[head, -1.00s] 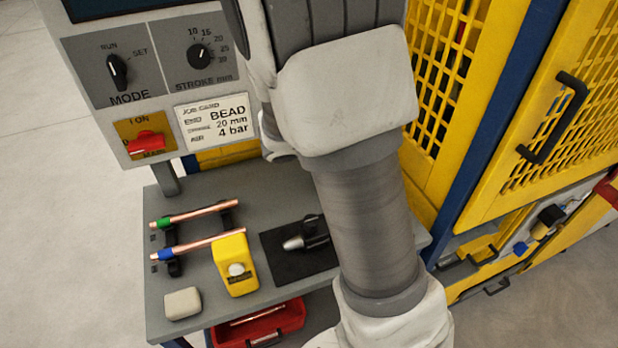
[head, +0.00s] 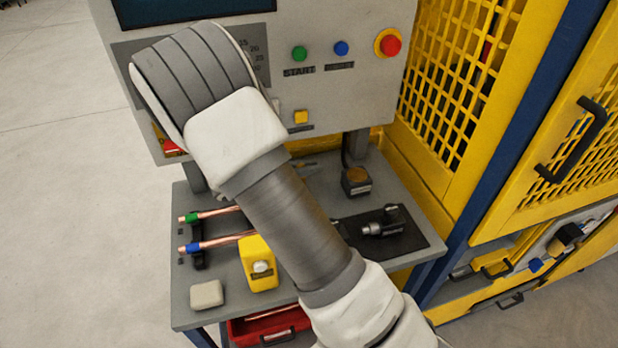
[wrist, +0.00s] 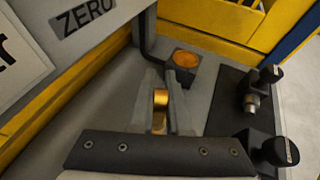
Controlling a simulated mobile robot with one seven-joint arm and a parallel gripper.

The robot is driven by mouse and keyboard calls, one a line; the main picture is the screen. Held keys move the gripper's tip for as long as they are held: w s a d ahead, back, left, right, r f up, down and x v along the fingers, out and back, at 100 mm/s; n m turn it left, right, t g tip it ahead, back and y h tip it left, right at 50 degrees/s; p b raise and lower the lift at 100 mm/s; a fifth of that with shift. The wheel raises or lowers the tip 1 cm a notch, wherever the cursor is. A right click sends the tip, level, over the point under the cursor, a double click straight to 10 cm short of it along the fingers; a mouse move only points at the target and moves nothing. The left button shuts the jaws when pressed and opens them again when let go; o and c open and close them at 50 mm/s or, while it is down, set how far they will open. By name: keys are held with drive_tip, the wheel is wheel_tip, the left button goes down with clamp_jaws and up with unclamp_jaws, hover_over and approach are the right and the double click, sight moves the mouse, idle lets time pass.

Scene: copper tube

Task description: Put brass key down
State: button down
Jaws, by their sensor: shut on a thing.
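The brass key (wrist: 160,98) is a small gold-coloured piece between the two fingers of my gripper (wrist: 161,78) in the wrist view. My gripper is shut on it, and the fingers hide part of it. Grey tabletop lies behind the fingers; I cannot tell how high the key is above it. In the head view my arm covers most of the gripper and the key cannot be made out.
A dark block with a round orange-brown top (head: 356,177) stands at the table's back, also in the wrist view (wrist: 186,60). A black mat (head: 410,238) holds a dark tool. A yellow device (head: 258,264), a pale block (head: 206,295) and copper tubes (head: 215,213) occupy the left side. The control panel (head: 330,85) rises behind.

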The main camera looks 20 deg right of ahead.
drive_tip(key=shift+a+f, duration=0.1)
drive_tip(key=shift+f, duration=1.9)
drive_tip(key=shift+f, duration=0.15)
drive_tip(key=c, duration=0.9)
unclamp_jaws()
